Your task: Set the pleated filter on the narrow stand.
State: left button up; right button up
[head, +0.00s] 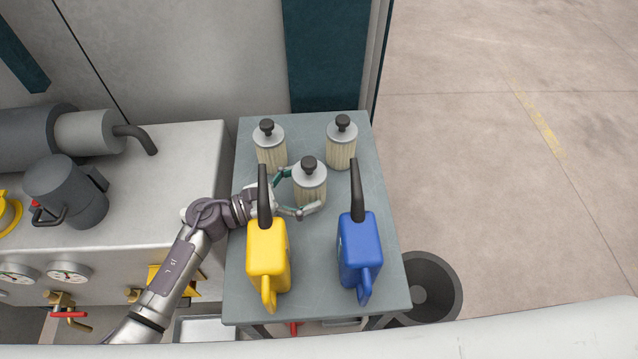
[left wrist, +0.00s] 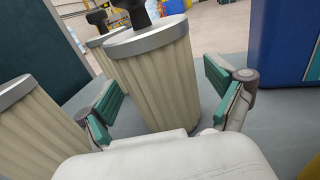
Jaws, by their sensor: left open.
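Three pleated filters with cream sides, grey tops and black knobs stand upright on a grey table (head: 330,275). One is at back left (head: 271,145), one at back right (head: 341,145), and one nearer the middle (head: 312,184). My left gripper (head: 303,191) is open, with its fingers on either side of the middle filter. In the left wrist view the middle filter (left wrist: 158,85) stands ahead between the open fingers (left wrist: 166,98), and I cannot tell whether they touch it. Another filter (left wrist: 40,130) shows at left. My right gripper is out of view. I cannot tell which surface is the narrow stand.
A yellow can (head: 267,255) and a blue can (head: 359,250), each with a black spout, stand in front of the filters. A machine bench (head: 180,200) with gauges adjoins at left. A dark bin (head: 440,285) stands at right, with open floor beyond.

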pick_arm(q)
jog(key=b+v, duration=0.1)
jog(key=v, duration=0.2)
jog(key=shift+s+a+f, duration=0.1)
jog(key=shift+s+a, duration=0.05)
jog(key=shift+a, duration=0.3)
